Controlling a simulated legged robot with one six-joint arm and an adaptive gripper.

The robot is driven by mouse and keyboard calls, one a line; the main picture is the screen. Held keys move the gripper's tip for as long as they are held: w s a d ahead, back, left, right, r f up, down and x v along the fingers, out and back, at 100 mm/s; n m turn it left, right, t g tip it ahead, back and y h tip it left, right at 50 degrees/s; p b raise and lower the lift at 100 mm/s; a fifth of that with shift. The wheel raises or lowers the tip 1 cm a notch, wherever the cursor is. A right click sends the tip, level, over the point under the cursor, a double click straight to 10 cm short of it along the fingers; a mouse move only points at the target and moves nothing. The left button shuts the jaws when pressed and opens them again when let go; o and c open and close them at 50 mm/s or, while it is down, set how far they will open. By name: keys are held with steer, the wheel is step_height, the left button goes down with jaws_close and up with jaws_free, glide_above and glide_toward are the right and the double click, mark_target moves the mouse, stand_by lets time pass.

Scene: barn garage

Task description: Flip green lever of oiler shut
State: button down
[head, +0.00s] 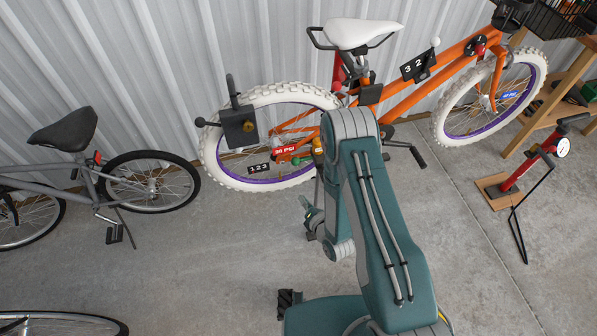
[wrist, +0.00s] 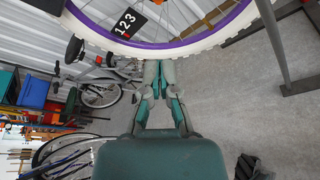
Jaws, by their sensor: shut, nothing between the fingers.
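The oiler is hard to make out; a small green part (head: 296,161) and a yellow-green part (head: 317,146) show by the orange bike's rear hub in the head view, partly behind my arm. I cannot tell which one is the lever or how it is set. My gripper (wrist: 159,66) is shut and empty in the wrist view, its tips close to the white tire (wrist: 170,50) with the purple rim. In the head view my gripper is mostly hidden by my arm. No green lever is clear in the wrist view.
The orange bike (head: 398,95) stands along the metal wall. A black box with levers (head: 238,126) is by its rear wheel. A grey bike (head: 80,165) stands at left, a red floor pump (head: 520,172) at right.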

mark_target(302, 160)
steer(key=shift+s+f, duration=0.15)
steer(key=shift+s, duration=0.05)
steer(key=shift+a, duration=0.15)
steer(key=w+a, duration=0.3)
steer(key=w, duration=0.8)
steer(key=shift+w, duration=0.15)
steer(key=shift+r+m+y, duration=0.4)
steer(key=shift+r+m, duration=0.2)
steer(key=shift+r, duration=0.05)
stand_by(0.5)
